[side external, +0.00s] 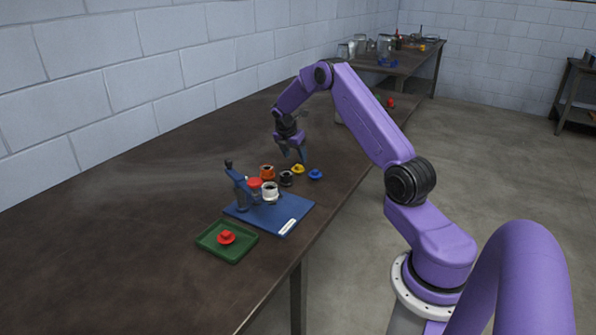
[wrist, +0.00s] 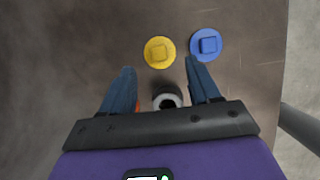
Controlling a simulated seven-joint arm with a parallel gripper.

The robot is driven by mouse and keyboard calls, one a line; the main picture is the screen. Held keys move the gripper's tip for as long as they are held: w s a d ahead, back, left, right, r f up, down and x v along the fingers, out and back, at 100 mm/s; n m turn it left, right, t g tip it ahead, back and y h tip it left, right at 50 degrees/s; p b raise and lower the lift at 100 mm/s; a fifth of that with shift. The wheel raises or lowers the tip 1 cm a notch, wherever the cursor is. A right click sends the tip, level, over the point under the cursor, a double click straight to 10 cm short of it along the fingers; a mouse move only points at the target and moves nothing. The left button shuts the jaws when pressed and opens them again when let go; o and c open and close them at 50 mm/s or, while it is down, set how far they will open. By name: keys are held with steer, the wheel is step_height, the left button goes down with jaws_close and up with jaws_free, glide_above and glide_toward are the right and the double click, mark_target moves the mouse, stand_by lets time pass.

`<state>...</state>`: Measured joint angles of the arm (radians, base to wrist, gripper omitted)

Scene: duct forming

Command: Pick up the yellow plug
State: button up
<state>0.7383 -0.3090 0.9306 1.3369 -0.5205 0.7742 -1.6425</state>
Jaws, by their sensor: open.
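The yellow plug (side external: 298,169) lies on the dark table, next to the blue plug (side external: 316,174). In the wrist view the yellow plug (wrist: 159,52) is a round disc with a square raised knob, just beyond and between my fingertips. The blue plug (wrist: 206,45) is to its right, beyond my right finger. My gripper (side external: 291,155) points down above the table near the yellow plug. In the wrist view my gripper (wrist: 160,78) has its two blue fingers spread, with nothing held between them.
A dark ring-shaped part (side external: 286,178), an orange part (side external: 267,172) and a white part (side external: 270,191) stand close by. The blue fixture (side external: 283,222) with a clamp and the green tray (side external: 212,242) holding a red plug (side external: 226,237) are nearer the camera. The table's left side is clear.

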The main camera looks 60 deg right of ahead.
mark_target(298, 165)
steer(key=shift+x, duration=2.85)
steer(key=shift+c, duration=0.2)
steer(key=c, duration=0.7)
